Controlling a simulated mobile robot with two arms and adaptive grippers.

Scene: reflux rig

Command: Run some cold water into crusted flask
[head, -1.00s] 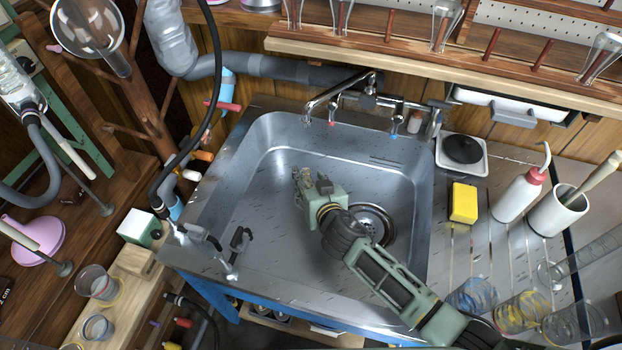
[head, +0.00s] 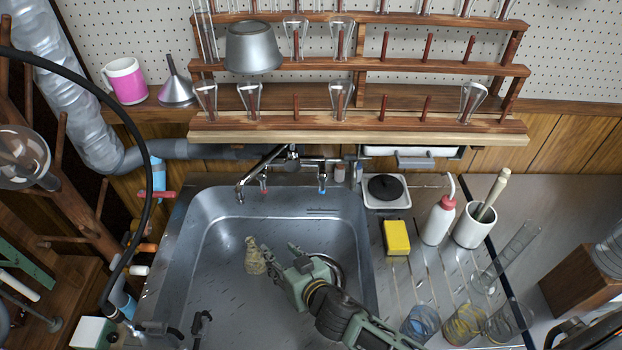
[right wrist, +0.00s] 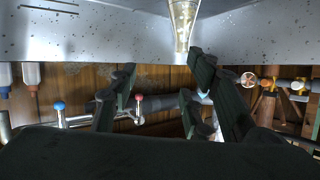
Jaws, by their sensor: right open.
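The crusted flask (head: 256,256), small, conical and beige-crusted, stands on the floor of the steel sink (head: 207,262), left of the drain. It also shows at the top of the right wrist view (right wrist: 184,22), upside down there. My right gripper (head: 281,260) is open just right of the flask, with a small gap between them. Its two dark fingers (right wrist: 160,88) hold nothing. The tap spout (head: 240,188) hangs over the sink's back left, behind the flask. A blue tap handle (head: 322,190) and a red one (head: 263,188) sit at the back; no stream shows.
A yellow sponge (head: 397,238), a wash bottle (head: 438,221) and a white pot (head: 475,225) stand right of the sink. A glassware rack (head: 385,125) overhangs the back. A black hose (head: 148,160) arches along the left.

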